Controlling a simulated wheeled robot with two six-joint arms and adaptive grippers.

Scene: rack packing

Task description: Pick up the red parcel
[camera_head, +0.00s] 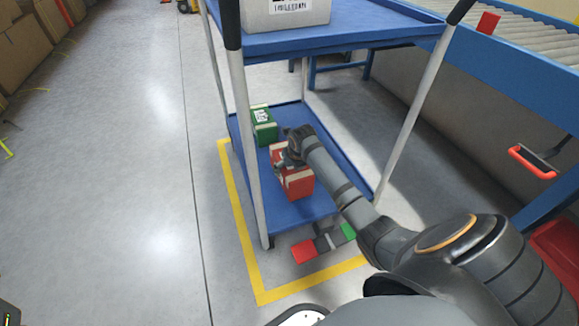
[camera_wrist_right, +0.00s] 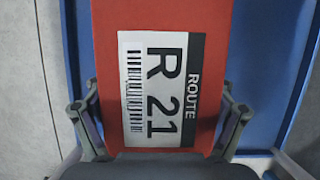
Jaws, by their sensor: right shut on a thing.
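The red parcel (camera_head: 298,184) is on the lower blue shelf of a cart in the head view. In the right wrist view the red parcel (camera_wrist_right: 215,20) fills the middle, with a white label reading "ROUTE R 21". My right gripper (camera_head: 284,160) reaches down to it from the right. In the wrist view the right gripper's fingers (camera_wrist_right: 158,125) are on both sides of the parcel, shut on it. Whether the parcel is lifted off the shelf I cannot tell.
A green parcel (camera_head: 264,130) stands behind the red one on the lower shelf (camera_head: 318,205). The cart's upper shelf (camera_head: 350,36) holds a white box (camera_head: 285,14). Pale posts (camera_head: 405,130) frame the cart. A conveyor (camera_head: 520,35) runs at the right.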

